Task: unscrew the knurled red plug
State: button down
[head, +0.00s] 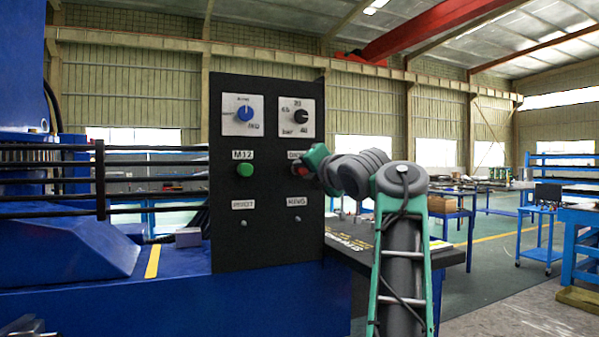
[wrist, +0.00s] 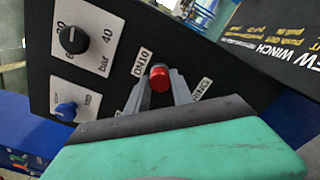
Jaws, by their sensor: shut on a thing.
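The red plug (head: 303,171) sits on the right side of the black upright panel (head: 267,240), under a partly hidden white label. My gripper (wrist: 159,84) reaches it from the right in the head view and is shut on it. In the wrist view the red plug (wrist: 160,76) shows as a round red head between the two grey fingertips, which touch its sides. Its knurling and how deep it sits in the panel cannot be made out.
A green plug (head: 245,170) labelled M12 sits left of the red one. A blue knob (head: 245,114) and a black knob (head: 301,116) are above. Dark horizontal bars (head: 150,164) run left of the panel. A dark tabletop (head: 440,256) lies to the right.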

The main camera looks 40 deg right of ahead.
jog(key=shift+f+n+b, duration=0.25)
jog(key=shift+n+b, duration=0.1)
jog(key=shift+n, duration=0.65)
jog(key=n, duration=0.3)
jog(key=shift+r, duration=0.1)
jog(key=c, duration=1)
grip_release()
jog(key=shift+r, duration=0.1)
jog(key=shift+c, duration=0.2)
jog(key=shift+c, duration=0.7)
